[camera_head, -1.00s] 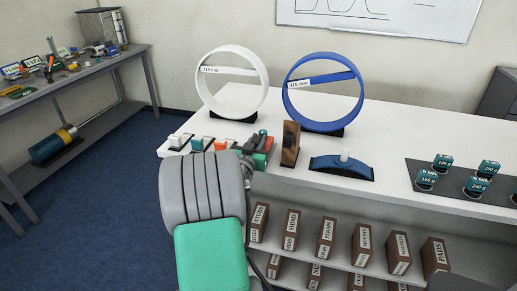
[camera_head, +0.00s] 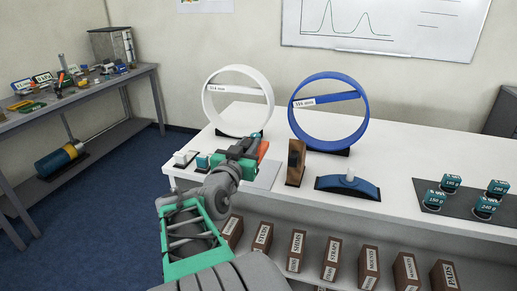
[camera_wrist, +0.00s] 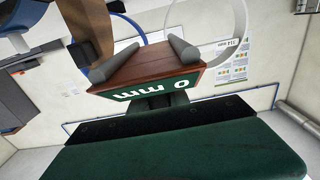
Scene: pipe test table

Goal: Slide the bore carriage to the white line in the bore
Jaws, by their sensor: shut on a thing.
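My gripper (camera_head: 243,146) is over the left part of the white table. In the wrist view its two grey fingers (camera_wrist: 140,62) are shut on a red-brown block with a dark green face (camera_wrist: 155,87). The face has inverted white lettering, partly readable as "0 mm". A white ring (camera_head: 208,108) and a blue ring (camera_head: 295,112) stand upright behind my gripper, each with a labelled crossbar. A blue arched piece with a white knob (camera_head: 345,186) sits at the front. I cannot tell which thing is the bore carriage, and I see no white line inside a bore.
A wooden upright block (camera_head: 296,162) stands right of my gripper. Small white and teal blocks (camera_head: 201,161) sit left of it. Several labelled weights (camera_head: 450,184) stand on a dark mat at right. Brown boxes (camera_head: 297,247) fill the shelf below. White tabletop is clear behind the arched piece.

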